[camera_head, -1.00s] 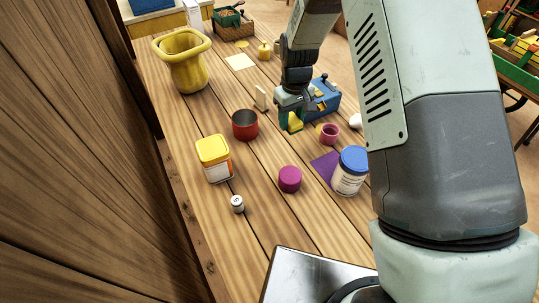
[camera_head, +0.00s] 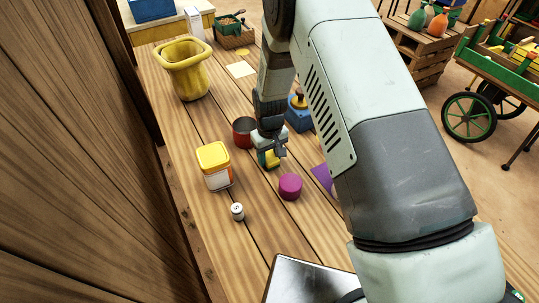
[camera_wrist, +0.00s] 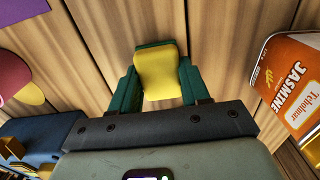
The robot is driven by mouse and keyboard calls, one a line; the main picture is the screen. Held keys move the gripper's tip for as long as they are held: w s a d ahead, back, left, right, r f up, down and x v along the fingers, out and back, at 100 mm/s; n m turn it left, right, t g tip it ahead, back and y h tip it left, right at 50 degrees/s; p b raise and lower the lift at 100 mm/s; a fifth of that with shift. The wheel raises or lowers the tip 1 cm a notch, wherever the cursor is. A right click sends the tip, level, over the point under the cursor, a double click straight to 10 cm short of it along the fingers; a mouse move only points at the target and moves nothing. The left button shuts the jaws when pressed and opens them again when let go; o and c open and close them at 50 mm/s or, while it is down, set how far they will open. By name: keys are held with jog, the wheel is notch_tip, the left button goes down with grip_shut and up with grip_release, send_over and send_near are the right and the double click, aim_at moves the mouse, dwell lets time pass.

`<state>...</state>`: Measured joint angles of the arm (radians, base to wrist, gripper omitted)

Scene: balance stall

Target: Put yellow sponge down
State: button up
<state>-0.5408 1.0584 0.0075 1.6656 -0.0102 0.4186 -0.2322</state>
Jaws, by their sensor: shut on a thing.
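My gripper (camera_head: 270,160) is shut on the yellow sponge (camera_wrist: 157,72), which sits between its two green fingers in the wrist view. In the head view the sponge (camera_head: 273,159) shows as a small yellow patch at the fingertips, between the yellow-lidded jar and the magenta cylinder. Bare wooden table (camera_wrist: 105,50) shows around it in the wrist view. I cannot tell whether the sponge touches the table.
The yellow-lidded jar (camera_head: 216,166) stands left of my gripper; its orange label (camera_wrist: 295,85) shows close by in the wrist view. A magenta cylinder (camera_head: 290,187), a red pot (camera_head: 243,132), a white weight (camera_head: 237,211) and a blue box (camera_head: 299,117) stand around. Planks between them are clear.

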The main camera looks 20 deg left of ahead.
jog(key=shift+f, duration=0.25)
jog(key=o, duration=1)
jog(key=shift+o, duration=0.2)
notch_tip(320, 180, up, 12)
jog(key=shift+r, duration=0.2)
notch_tip(320, 180, up, 12)
jog(key=m+t, duration=0.1)
jog(key=m, duration=0.1)
send_over(270, 156)
jog(key=d, duration=0.6)
jog(key=s+d+r+m+t, duration=0.2)
jog(key=s+d+r, duration=0.3)
jog(key=d+r, duration=0.55)
jog(key=s+d+r+m+t, duration=0.1)
jog(key=s+d+r, duration=0.3)
jog(key=s, duration=0.5)
jog(key=s+d+r+m+t, duration=0.1)
jog(key=s+d+r+m, duration=0.2)
jog(key=s, duration=0.6)
jog(key=shift+d+r+m+t, duration=0.3)
jog(key=shift+d+r, duration=0.6)
jog(key=shift+d, duration=0.15)
